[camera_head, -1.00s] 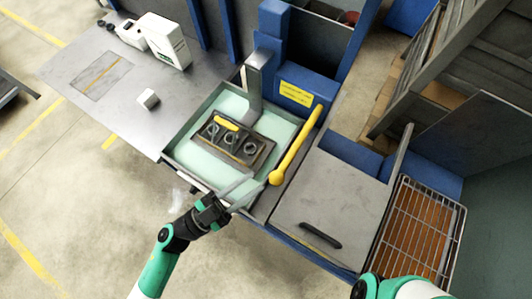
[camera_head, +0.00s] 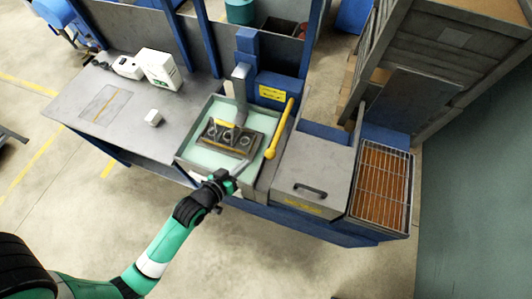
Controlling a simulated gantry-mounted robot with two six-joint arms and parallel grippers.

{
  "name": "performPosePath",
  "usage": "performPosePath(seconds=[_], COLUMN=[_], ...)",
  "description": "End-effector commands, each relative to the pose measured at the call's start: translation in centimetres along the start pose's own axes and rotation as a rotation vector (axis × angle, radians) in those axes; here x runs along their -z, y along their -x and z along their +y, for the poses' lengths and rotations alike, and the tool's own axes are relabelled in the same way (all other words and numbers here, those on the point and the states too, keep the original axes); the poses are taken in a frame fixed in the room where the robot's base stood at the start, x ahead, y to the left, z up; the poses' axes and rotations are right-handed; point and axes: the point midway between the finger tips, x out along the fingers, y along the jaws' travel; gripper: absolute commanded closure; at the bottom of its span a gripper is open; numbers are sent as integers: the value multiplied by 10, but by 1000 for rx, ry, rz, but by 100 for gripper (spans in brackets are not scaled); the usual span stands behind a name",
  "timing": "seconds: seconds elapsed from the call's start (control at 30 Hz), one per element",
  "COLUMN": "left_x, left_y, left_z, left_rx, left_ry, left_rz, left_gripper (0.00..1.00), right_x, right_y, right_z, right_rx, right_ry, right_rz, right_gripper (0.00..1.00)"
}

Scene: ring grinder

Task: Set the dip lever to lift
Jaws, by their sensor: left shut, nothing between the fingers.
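The dip lever is a yellow bar (camera_head: 282,125) with a round knob at its lower end, on the right side of the tank (camera_head: 191,136) of pale green liquid. It slants from upper right to lower left. A dark fixture (camera_head: 226,137) with several rings sits in the tank under a grey arm. My left gripper (camera_head: 238,170) is shut and empty at the tank's front edge, left of and below the knob, apart from it as far as I can tell. My right gripper is not in view.
A lidded grey box (camera_head: 314,168) with a dark handle stands right of the tank. Beyond it is a wire rack (camera_head: 382,185). On the table at left are a small white block (camera_head: 154,118) and a white box (camera_head: 160,69). A blue post (camera_head: 248,50) rises behind the tank.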

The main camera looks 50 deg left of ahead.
Motion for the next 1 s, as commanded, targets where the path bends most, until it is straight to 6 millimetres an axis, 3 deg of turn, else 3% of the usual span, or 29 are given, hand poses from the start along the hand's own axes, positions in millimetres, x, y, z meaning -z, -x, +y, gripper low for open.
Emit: performPosePath(seconds=[0.27, 0.6, 0.77, 1.0], left_x=[-1, -1, -22, -29], left_y=[-31, -105, -121, -129], left_z=[0, 0, -1, 0], left_rx=[0, 0, 0, -1], left_ry=[0, 0, -1, 0], left_rz=[2, 2, -1, 2], left_gripper=[100, 100, 100, 100], right_x=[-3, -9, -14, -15], right_y=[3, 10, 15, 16], right_z=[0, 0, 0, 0], right_rx=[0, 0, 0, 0], right_ry=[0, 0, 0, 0], right_rz=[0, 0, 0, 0], right_gripper=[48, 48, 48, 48])
